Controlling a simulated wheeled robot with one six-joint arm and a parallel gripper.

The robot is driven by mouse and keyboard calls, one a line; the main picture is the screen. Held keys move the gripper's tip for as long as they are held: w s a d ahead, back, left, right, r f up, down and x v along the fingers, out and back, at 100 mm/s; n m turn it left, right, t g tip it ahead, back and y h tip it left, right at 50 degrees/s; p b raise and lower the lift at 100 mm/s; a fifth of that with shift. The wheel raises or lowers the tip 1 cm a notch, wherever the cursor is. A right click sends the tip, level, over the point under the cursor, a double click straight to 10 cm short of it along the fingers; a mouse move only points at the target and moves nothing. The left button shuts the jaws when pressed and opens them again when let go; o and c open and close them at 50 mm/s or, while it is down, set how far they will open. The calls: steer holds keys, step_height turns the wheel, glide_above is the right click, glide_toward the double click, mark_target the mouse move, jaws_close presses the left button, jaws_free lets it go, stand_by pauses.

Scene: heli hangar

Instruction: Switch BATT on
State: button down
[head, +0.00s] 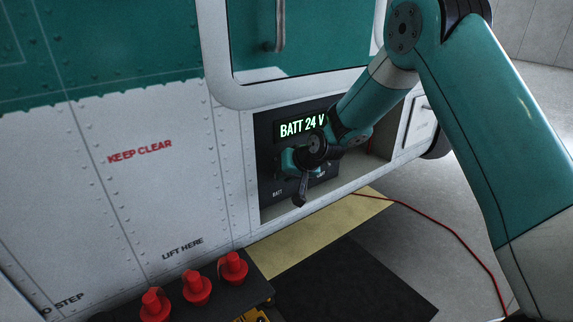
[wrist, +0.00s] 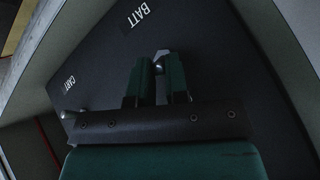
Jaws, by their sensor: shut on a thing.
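The dark switch panel (head: 266,150) sits in a recess in the helicopter's side. Its display (head: 290,129) is lit green and reads "BATT 24 V". In the wrist view, the BATT switch (wrist: 161,56) is a small metal lever beside the "BATT" label. My gripper (wrist: 160,68) is shut on this lever, with its tip showing between the fingertips. In the head view, my wrist and gripper (head: 288,160) are at the panel and hide the lever. The "BATT" label (head: 277,193) shows below them.
A second metal switch (wrist: 66,115) stands by the "CART" label, left of my gripper in the wrist view. The recess has a pale frame around it. Several red knobs (head: 196,288) stand on a dark surface at the front. A red cable (head: 440,225) lies on the floor.

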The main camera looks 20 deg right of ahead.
steer(key=shift+w+r+g+p, duration=0.1)
steer(key=shift+g+p, duration=0.2)
steer(key=c, duration=1.1)
jaws_free()
steer(key=b+v, duration=0.1)
steer(key=v, duration=1.6)
steer(key=shift+r+b, duration=0.15)
steer(key=shift+b, duration=0.15)
steer(key=shift+s+a, duration=0.1)
steer(key=shift+s, duration=0.1)
